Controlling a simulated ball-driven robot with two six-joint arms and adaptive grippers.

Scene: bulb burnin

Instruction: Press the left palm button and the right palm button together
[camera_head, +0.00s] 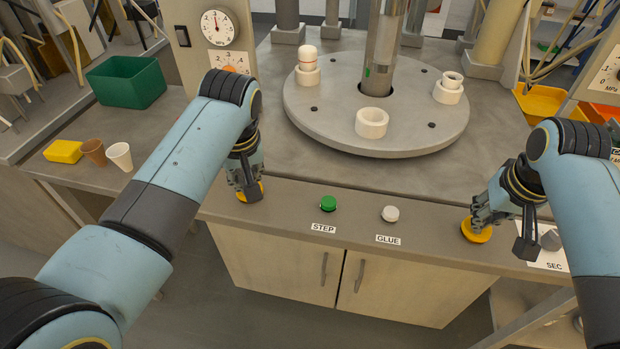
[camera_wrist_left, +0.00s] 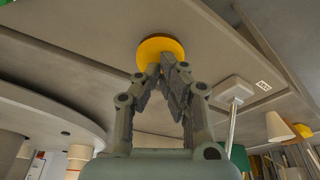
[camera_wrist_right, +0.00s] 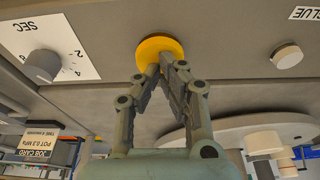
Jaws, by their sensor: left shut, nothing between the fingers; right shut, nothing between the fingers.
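The left palm button is a yellow disc on the counter's front ledge; in the head view it (camera_head: 241,196) is mostly hidden behind my left gripper (camera_head: 249,194). In the left wrist view the button (camera_wrist_left: 160,45) shows past the shut fingertips (camera_wrist_left: 166,66), which are at its edge. The right palm button (camera_head: 476,232) is a matching yellow disc, under my right gripper (camera_head: 481,222). In the right wrist view the shut fingertips (camera_wrist_right: 166,65) meet the edge of that button (camera_wrist_right: 160,47). Both grippers are empty. I cannot tell whether either button is pressed down.
Between the palm buttons are a green STEP button (camera_head: 328,203) and a white GLUE button (camera_head: 390,213). A grey SEC knob (camera_head: 551,240) sits close to my right gripper. Behind is a round turntable (camera_head: 300,107) with white holders. Cups (camera_head: 119,156) and a green bin (camera_head: 127,82) stand left.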

